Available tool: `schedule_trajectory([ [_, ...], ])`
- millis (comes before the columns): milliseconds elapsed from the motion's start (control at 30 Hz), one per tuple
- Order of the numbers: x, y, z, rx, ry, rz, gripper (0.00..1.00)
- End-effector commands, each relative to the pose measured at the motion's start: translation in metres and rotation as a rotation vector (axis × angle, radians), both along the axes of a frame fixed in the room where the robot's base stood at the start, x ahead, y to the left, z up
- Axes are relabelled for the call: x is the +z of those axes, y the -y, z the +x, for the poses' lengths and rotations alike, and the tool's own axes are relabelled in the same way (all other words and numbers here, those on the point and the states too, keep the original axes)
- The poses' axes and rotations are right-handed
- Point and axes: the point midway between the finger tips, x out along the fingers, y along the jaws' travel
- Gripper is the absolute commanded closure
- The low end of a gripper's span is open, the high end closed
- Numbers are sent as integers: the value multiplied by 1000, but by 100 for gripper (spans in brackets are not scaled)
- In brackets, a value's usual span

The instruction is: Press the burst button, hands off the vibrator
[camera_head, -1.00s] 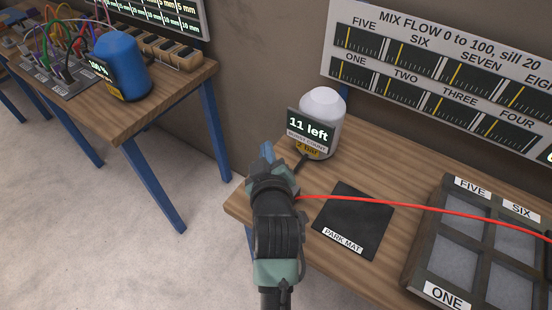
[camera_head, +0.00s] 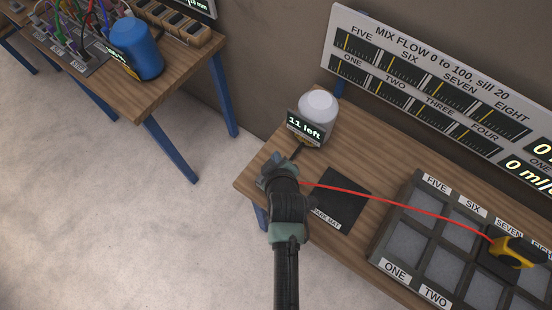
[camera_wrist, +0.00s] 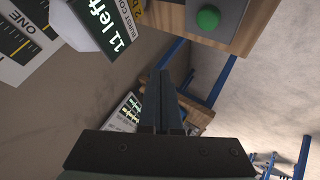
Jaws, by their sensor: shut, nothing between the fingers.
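The green burst button (camera_wrist: 207,18) sits on a grey box at the table edge in the wrist view. In the head view my arm hides it. The burst display (camera_head: 304,131) reads "11 left" in front of a white-topped pot (camera_head: 318,112); the display also shows in the wrist view (camera_wrist: 113,28). My gripper (camera_head: 270,168) is shut and empty over the left end of the table, apart from the button in the wrist view, where its fingers (camera_wrist: 164,85) point past it. The yellow and black vibrator (camera_head: 513,252) stands on the cell tray, away from my gripper.
A red cord (camera_head: 400,204) runs from near my wrist to the vibrator. A black park mat (camera_head: 342,198) lies bare. The tray (camera_head: 385,236) of numbered cells fills the right. The mix flow board (camera_head: 430,75) stands behind. Another table (camera_head: 160,85) is at the left.

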Motion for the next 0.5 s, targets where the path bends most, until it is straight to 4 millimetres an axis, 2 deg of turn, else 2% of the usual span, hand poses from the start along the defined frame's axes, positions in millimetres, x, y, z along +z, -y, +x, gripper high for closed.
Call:
schedule_trajectory([
  [167,2,1,-8,8,-22,-10,100],
  [500,0,2,-8,10,-24,-11,100],
])
